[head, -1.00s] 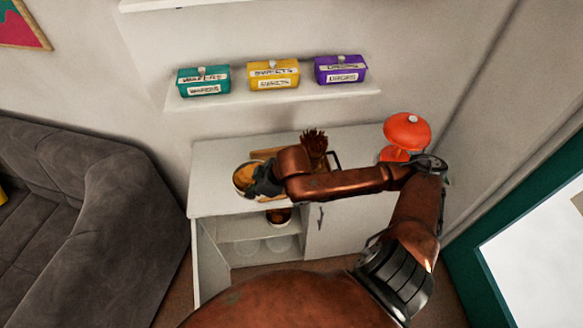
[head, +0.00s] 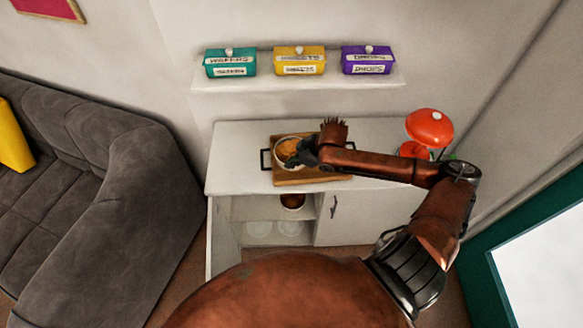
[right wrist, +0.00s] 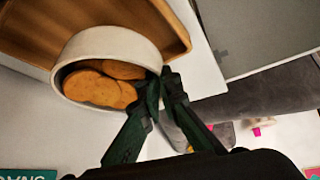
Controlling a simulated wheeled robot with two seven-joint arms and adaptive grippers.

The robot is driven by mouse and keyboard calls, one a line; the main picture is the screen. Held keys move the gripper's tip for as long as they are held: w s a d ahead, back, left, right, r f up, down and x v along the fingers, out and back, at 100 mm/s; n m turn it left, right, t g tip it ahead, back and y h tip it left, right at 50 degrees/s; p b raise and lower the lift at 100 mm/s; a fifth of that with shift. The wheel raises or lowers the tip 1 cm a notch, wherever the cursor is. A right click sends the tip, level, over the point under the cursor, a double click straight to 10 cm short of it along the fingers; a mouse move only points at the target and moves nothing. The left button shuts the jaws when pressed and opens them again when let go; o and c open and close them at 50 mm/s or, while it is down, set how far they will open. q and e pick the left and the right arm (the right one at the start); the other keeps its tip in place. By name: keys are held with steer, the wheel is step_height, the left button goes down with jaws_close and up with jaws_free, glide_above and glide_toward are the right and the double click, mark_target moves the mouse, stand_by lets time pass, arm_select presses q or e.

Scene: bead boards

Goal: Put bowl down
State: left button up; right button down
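A white bowl (head: 277,158) with round brown cookies or patties in it is over the left part of a wooden tray (head: 300,177) on the white cabinet top. My right gripper (head: 296,160) is shut on the bowl's rim at its right side. In the right wrist view the dark fingers pinch the rim of the bowl (right wrist: 112,42), which looks tilted there, with the wooden tray (right wrist: 172,25) behind it. I cannot tell whether the bowl touches the tray. My left gripper is not in view.
A red lamp (head: 429,129) stands at the right of the cabinet top (head: 235,150). Another bowl (head: 292,202) is on the open shelf below. Teal, yellow and purple boxes (head: 299,61) sit on the wall shelf. A grey sofa (head: 110,190) stands left.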

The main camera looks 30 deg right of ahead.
steer(key=f, duration=0.3)
steer(key=shift+w+d+f, duration=0.2)
steer(key=shift+d+f, duration=0.05)
steer(key=shift+f, duration=0.1)
steer(key=c, duration=2.6)
jaws_free()
steer(key=shift+s+f, duration=0.1)
steer(key=shift+f, duration=0.05)
steer(key=shift+c, duration=0.2)
steer(key=o, duration=0.5)
steer(key=v, duration=1.2)
steer(key=shift+p, duration=0.3)
